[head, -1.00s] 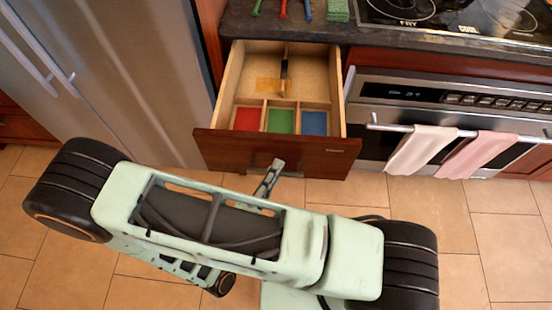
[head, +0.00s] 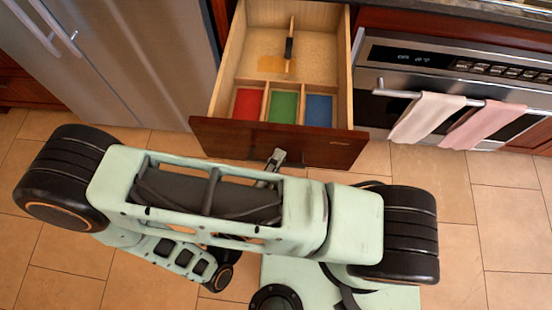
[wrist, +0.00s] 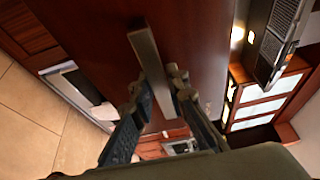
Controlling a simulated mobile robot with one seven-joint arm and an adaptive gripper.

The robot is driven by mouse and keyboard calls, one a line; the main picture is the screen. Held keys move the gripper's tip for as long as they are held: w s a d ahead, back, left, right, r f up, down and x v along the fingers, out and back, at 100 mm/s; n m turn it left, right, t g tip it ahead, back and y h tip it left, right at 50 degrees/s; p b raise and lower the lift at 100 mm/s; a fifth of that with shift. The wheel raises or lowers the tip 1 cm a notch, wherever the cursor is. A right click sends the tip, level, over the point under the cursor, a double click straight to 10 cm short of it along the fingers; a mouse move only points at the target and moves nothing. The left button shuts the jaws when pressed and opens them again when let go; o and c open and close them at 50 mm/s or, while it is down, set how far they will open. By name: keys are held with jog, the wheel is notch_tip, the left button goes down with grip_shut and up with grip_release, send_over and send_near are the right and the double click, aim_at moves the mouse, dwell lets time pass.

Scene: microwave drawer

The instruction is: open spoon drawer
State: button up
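The spoon drawer (head: 277,142), with a dark reddish wood front, stands pulled well out below the counter in the head view. Inside are red (head: 248,104), green (head: 283,106) and blue (head: 318,109) compartments, and a dark-handled utensil (head: 289,48) in the rear part. My gripper (head: 275,158) is at the drawer front, partly hidden by my arm. In the wrist view, the bar handle (wrist: 147,55) runs between the two fingers of my gripper (wrist: 159,82), which close around it; exact contact is hard to see.
A steel fridge (head: 125,60) stands left of the drawer. An oven (head: 450,75) with white (head: 427,117) and pink (head: 484,124) towels on its handle is to the right. Tiled floor (head: 450,240) is clear around my base.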

jog(key=o, duration=0.3)
jog(key=v, duration=1.2)
dwell(0.3)
